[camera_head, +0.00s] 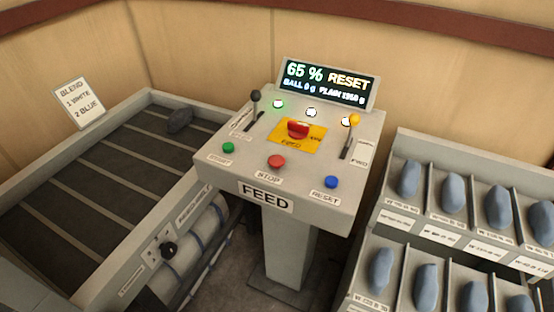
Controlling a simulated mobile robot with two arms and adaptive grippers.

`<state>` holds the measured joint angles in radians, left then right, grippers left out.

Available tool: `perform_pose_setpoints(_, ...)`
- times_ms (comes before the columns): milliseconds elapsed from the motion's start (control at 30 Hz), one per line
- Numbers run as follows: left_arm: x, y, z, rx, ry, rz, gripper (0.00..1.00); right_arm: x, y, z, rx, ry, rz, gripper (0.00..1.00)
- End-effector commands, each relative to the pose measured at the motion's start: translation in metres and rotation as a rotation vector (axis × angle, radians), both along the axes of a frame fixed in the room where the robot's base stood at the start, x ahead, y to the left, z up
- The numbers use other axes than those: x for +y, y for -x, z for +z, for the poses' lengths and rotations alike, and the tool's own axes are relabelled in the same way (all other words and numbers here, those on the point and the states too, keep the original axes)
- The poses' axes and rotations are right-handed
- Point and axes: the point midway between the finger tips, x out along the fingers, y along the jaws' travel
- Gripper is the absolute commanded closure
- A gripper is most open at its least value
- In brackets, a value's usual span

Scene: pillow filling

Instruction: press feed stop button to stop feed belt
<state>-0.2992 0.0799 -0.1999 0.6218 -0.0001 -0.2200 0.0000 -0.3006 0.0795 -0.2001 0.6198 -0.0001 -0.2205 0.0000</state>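The feed control console (209,144) stands on a pedestal in the middle of the head view, with a FEED label on its front. The red feed stop button (276,161) sits in the front row, above a STOP label. A green button (228,147) is to its left and a blue button (331,182), labelled RESET, to its right. The feed belt (75,180) is on the left, dark with pale cross slats, and a dark grey lump (180,119) lies near its far end. Neither of my grippers shows in the head view.
A larger red button (299,129) on a yellow plate sits behind the stop button. Two levers, black-knobbed (256,96) and yellow-knobbed (354,119), flank it. The lit display (326,84) reads 65 % RESET. A rack (410,143) of blue-grey lumps stands at right.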

Motion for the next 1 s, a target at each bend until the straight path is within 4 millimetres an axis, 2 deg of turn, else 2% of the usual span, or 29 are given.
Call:
perform_pose_setpoints(167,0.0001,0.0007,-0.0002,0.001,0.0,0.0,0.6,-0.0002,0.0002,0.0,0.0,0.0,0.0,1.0)
perform_pose_setpoints(400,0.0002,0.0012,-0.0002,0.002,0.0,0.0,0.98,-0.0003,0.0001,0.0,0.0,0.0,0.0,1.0)
perform_pose_setpoints(433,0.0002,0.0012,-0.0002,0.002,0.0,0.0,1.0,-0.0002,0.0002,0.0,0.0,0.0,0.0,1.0)
perform_pose_setpoints(1000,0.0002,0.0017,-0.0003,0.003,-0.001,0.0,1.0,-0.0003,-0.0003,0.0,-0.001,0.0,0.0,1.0)
